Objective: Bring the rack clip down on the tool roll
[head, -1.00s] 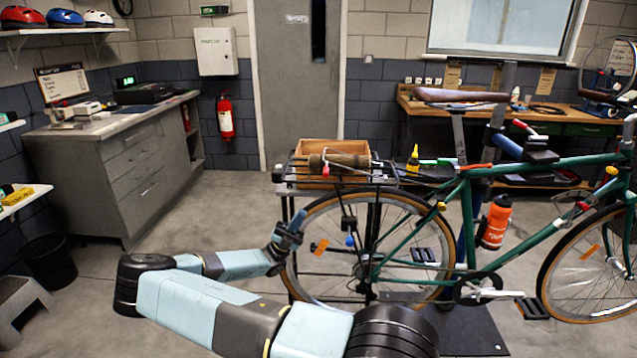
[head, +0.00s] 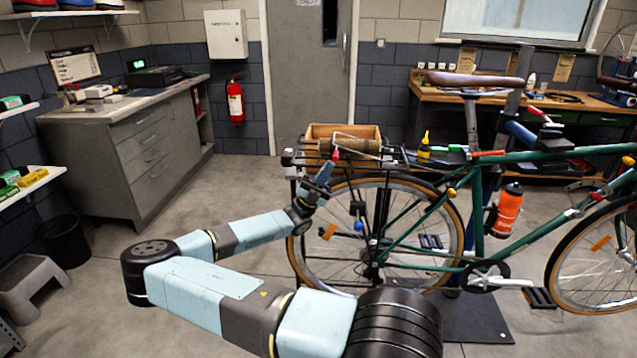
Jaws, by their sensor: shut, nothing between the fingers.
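The tool roll (head: 362,147) is a brownish rolled bundle lying across the bike's black rear rack (head: 397,158). The rack clip (head: 350,134) is a thin metal wire frame with a red end (head: 335,155) at the near left. Its wire shows above and across the roll; I cannot tell whether it touches the roll. My gripper (head: 326,172) is shut and empty, pointing up just below and left of the red end. A small gap or contact between them cannot be told. The gripper's fingers are small and dark in this view.

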